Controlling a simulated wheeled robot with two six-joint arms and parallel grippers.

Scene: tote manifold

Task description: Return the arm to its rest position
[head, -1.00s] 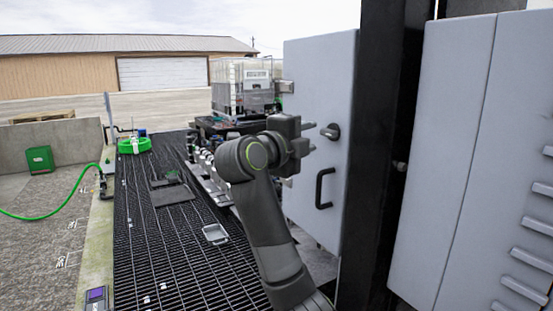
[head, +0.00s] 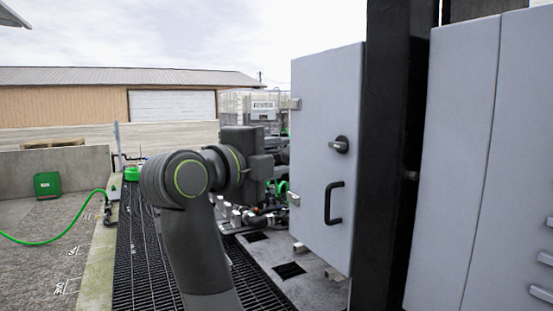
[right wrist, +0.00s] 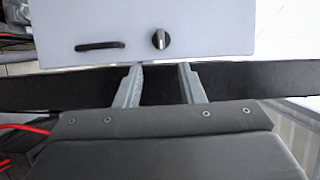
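My right arm (head: 190,215) rises from the bottom of the head view, bent at the elbow, with its dark wrist (head: 244,165) in front of the pipework. My right gripper (right wrist: 161,72) shows in the right wrist view with its two grey fingers apart and nothing between them. In the head view its fingers are mostly hidden behind the wrist. The grey cabinet door (head: 318,95) stands to the right of the wrist, with a black handle (head: 333,203) and a black knob (head: 339,145). The gripper is apart from both. My left gripper is not in view.
A black post (head: 388,150) and more grey cabinet panels (head: 450,150) fill the right side. Pipework (head: 265,217) and a caged tote (head: 262,105) lie behind the arm. A green hose (head: 60,236) and a green box (head: 47,184) are at the left. Open grating (head: 140,250) lies left of the arm.

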